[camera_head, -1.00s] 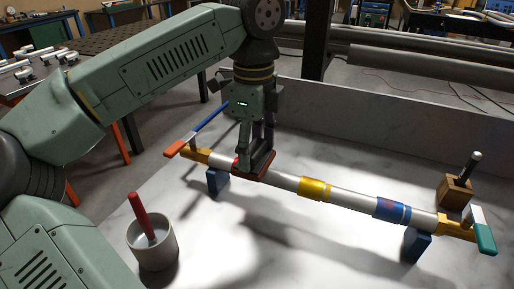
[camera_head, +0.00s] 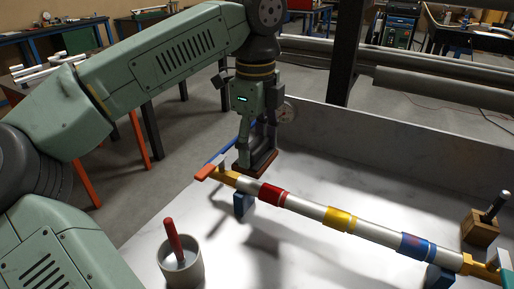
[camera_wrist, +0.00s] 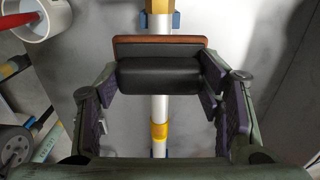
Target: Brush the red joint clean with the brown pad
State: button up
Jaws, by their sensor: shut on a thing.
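My gripper (camera_head: 259,140) is shut on the dark handle of the brown pad (camera_head: 256,163). In the wrist view my gripper (camera_wrist: 159,78) has the dark handle between its fingers, with the brown edge of the pad (camera_wrist: 160,40) beyond it. The pad appears raised above the pipe and apart from it. The red joint (camera_head: 272,194) is a red band near the pipe's left end, uncovered in the head view. In the wrist view it is hidden behind the pad and handle.
The pipe (camera_head: 308,210) also carries a yellow joint (camera_head: 340,219) and a blue joint (camera_head: 416,245), on blue supports (camera_head: 243,204). Levers sit at its ends, one orange-tipped (camera_head: 205,173). A cup (camera_head: 182,270) with a red-handled tool stands front left, a wooden block (camera_head: 480,229) at right.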

jog(key=shift+s+r+p, duration=0.1)
jog(key=shift+r+p, duration=0.65)
jog(key=shift+r, duration=0.65)
